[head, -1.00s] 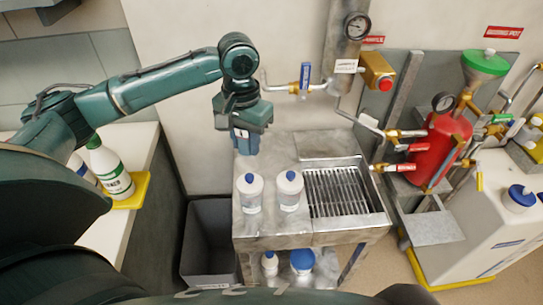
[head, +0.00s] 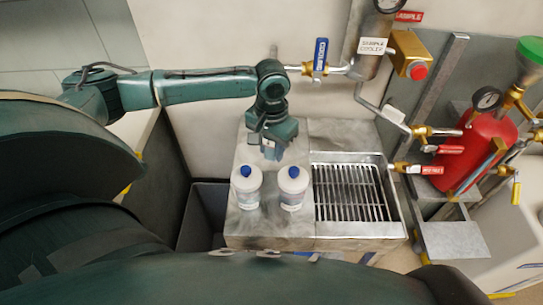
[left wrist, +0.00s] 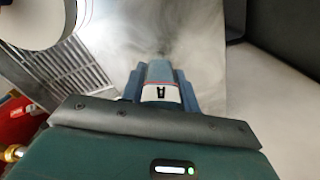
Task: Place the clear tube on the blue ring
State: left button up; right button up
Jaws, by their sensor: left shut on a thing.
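My left gripper (head: 272,150) hangs pointing down over the metal cart, just behind two white bottles. It is shut, and its blue-grey fingers (left wrist: 158,75) fill the middle of the left wrist view, with a white band marked A. They close on a thing that I take to be the clear tube; its outline is hidden or too faint to make out. I cannot make out the blue ring in either view. My right gripper is not in view.
The left bottle (head: 246,187) and right bottle (head: 292,188) have blue caps and stand on the cart top (head: 265,228). A slatted drain (head: 350,195) lies to their right. The sample cooler, a blue valve handle (head: 320,56) and a red vessel (head: 478,150) are behind and right.

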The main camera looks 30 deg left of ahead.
aim_at(271, 157)
pick_arm(q)
jog(key=shift+f, duration=1.65)
jog(key=shift+f, duration=0.15)
jog(key=o, duration=1.1)
